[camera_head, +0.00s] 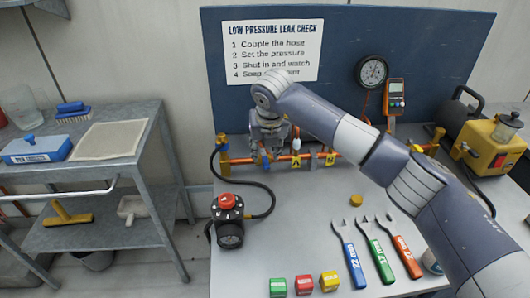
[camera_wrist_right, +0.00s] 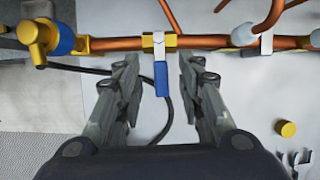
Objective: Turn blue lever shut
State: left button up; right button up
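The blue lever (camera_wrist_right: 161,78) hangs from a brass valve (camera_wrist_right: 160,42) on a copper pipe (camera_wrist_right: 205,42) in the right wrist view. It points straight down from the valve, across the pipe's line. My right gripper (camera_wrist_right: 159,66) is open, with one finger on each side of the lever and a gap on both sides. In the head view my right gripper (camera_head: 268,142) is over the left part of the pipe run and largely hides the valve and lever. My left gripper is not in view.
A black hose runs beneath the lever to a black device with a red knob (camera_head: 227,202). A brass cap (camera_head: 356,200), several wrenches (camera_head: 381,262) and coloured blocks (camera_head: 304,284) lie on the bench. A yellow pump (camera_head: 491,148) stands right. A grey cart (camera_head: 150,125) stands left.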

jog(key=v, duration=0.9)
jog(key=shift+r, duration=0.35)
jog(key=shift+s, duration=0.1)
